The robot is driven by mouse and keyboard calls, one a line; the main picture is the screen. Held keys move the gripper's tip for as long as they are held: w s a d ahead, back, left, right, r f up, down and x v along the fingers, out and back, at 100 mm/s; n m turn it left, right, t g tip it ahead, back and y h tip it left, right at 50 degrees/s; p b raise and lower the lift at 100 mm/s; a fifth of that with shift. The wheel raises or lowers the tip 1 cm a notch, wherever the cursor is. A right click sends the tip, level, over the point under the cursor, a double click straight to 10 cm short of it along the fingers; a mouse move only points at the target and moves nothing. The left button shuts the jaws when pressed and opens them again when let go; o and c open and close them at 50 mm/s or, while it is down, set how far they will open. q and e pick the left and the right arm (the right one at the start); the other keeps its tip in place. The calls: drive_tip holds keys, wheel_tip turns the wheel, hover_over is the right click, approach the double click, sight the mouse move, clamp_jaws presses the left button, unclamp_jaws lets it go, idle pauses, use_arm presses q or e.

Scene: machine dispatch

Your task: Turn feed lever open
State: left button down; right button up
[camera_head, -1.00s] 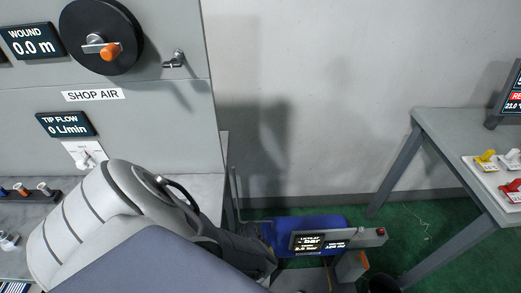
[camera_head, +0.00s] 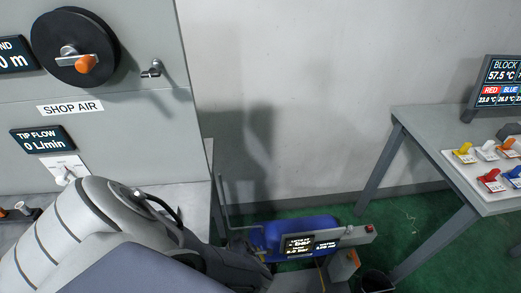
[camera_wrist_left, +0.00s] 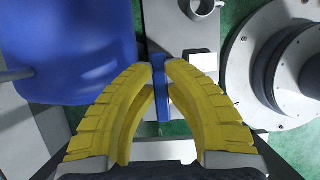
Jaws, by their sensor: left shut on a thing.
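My left gripper (camera_wrist_left: 160,88) has yellow ribbed fingers, closed on a narrow blue lever (camera_wrist_left: 162,102) in the left wrist view. The lever stands upright in that picture between the fingertips, and its lower part shows in the gap between the fingers. A pale block (camera_wrist_left: 198,62) lies just right of the fingertips. In the head view my left arm reaches down beside the compressor with the blue tank (camera_head: 300,233). There the gripper end is mostly hidden behind the arm, and the lever cannot be made out. My right gripper is not in view.
The blue tank (camera_wrist_left: 70,45) fills the left of the wrist view; a large round grey flange (camera_wrist_left: 262,60) is at right. In the head view, the compressor's display bar (camera_head: 328,243) stands close to the arm. A grey table (camera_head: 425,125) with coloured levers stands at right.

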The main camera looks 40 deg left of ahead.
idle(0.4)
use_arm(q)
drive_tip(key=c, duration=1.4)
unclamp_jaws()
